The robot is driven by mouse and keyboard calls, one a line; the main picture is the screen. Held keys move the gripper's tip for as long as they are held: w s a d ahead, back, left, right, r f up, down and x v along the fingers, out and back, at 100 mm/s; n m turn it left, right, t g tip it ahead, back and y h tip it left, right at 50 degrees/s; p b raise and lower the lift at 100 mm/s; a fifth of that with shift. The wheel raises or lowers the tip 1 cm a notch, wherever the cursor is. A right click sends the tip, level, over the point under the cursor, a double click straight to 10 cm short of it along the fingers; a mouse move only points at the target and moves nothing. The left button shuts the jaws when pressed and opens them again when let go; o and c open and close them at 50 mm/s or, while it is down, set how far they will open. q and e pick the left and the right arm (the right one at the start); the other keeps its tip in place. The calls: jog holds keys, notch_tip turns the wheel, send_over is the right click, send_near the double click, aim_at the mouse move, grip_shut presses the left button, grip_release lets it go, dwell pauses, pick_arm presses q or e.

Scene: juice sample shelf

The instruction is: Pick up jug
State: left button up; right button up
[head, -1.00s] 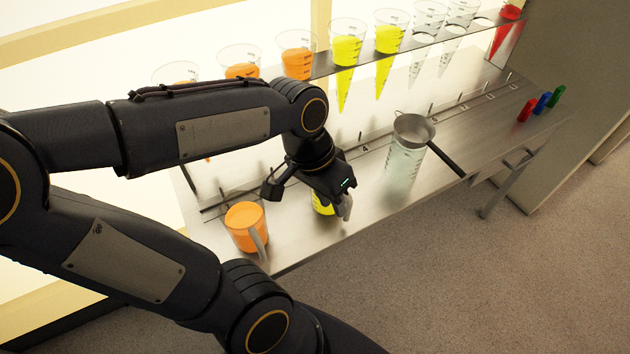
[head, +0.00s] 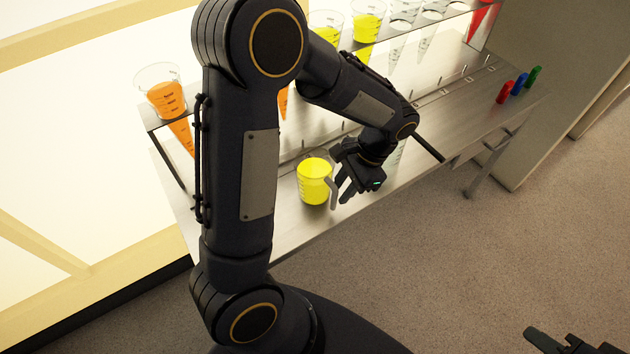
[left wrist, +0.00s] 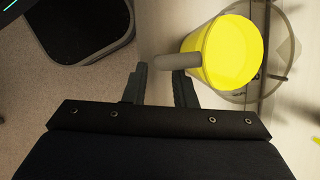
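The yellow-filled jug (head: 314,180) stands on the lower steel shelf, its grey handle (head: 333,194) facing right. In the left wrist view the jug (left wrist: 232,52) is at upper right, and its handle (left wrist: 176,62) points left across the fingertips. My left gripper (head: 346,190) is open at the handle side of the jug. In the wrist view a gap shows between its fingers (left wrist: 160,74); I cannot tell whether they touch the handle. My right gripper (head: 560,340) shows partly at the bottom right corner, its opening unclear.
The upper rack holds cones with orange (head: 168,98), yellow (head: 367,28) and red (head: 480,20) liquid. A sieve handle (head: 430,148) sticks out behind my left arm, which hides much of the shelf. Red, blue and green items (head: 519,84) lie at the shelf's right end.

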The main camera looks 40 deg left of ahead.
aim_at(337, 197)
pick_arm(q)
jog(key=x, duration=0.3)
jog(key=shift+s+f, duration=0.15)
jog(key=shift+s, duration=0.05)
grip_shut()
